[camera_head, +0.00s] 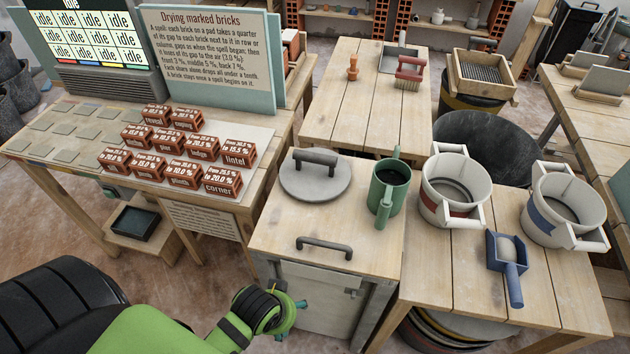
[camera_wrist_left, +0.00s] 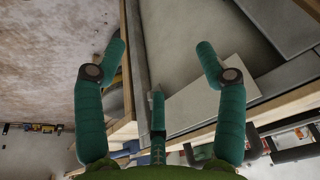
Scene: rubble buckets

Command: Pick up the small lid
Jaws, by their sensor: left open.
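A round grey lid (camera_head: 314,182) with a dark bar handle on top lies flat on the left rear of a wooden-topped cabinet (camera_head: 370,268). A separate dark handle (camera_head: 324,247) sits nearer the front of that cabinet top. My left gripper (camera_head: 290,318) is low in front of the cabinet's left side, below the top and well apart from the lid; its fingers are mostly hidden there. In the left wrist view the same gripper (camera_wrist_left: 160,52) shows its green fingers spread with nothing between them. The lid cannot be made out in that view. My right gripper is not in view.
A green handled mug (camera_head: 388,190) stands close right of the lid. Two white buckets (camera_head: 452,196) and a blue scoop (camera_head: 507,262) occupy the right table. Red labelled bricks (camera_head: 205,148) cover the left table. The cabinet top's front is mostly clear around the handle.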

